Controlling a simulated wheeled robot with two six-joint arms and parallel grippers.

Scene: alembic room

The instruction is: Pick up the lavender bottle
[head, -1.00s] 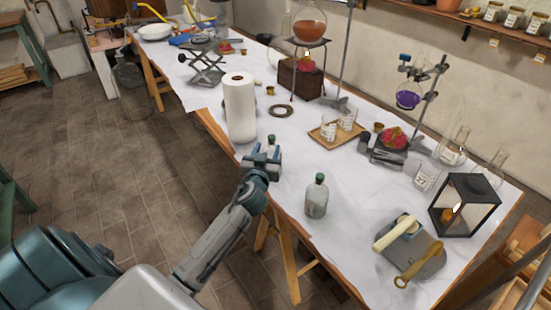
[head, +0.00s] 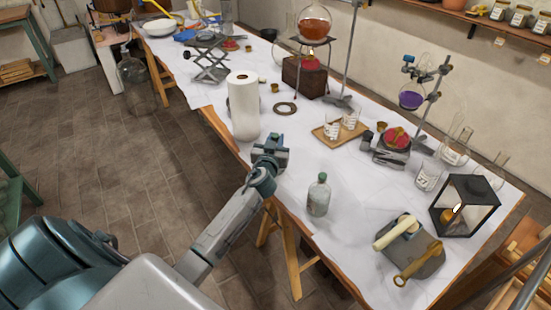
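A pale translucent bottle (head: 318,197) with a dark green cap and a light label stands upright near the front edge of the white-covered table (head: 290,190). The label is too small to read. My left gripper (head: 272,147) is above the table's front edge, behind and to the left of this bottle, and clearly apart from it. Its fingers are too small and dark to show whether they are open or shut. I see nothing held in it. My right gripper is not in view.
A paper towel roll (head: 244,105) stands just behind my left gripper. A wooden tray (head: 326,140) with beakers, a lantern (head: 465,205) and a dark slab with tools (head: 420,258) surround the bottle at a distance. The cloth around the bottle is clear.

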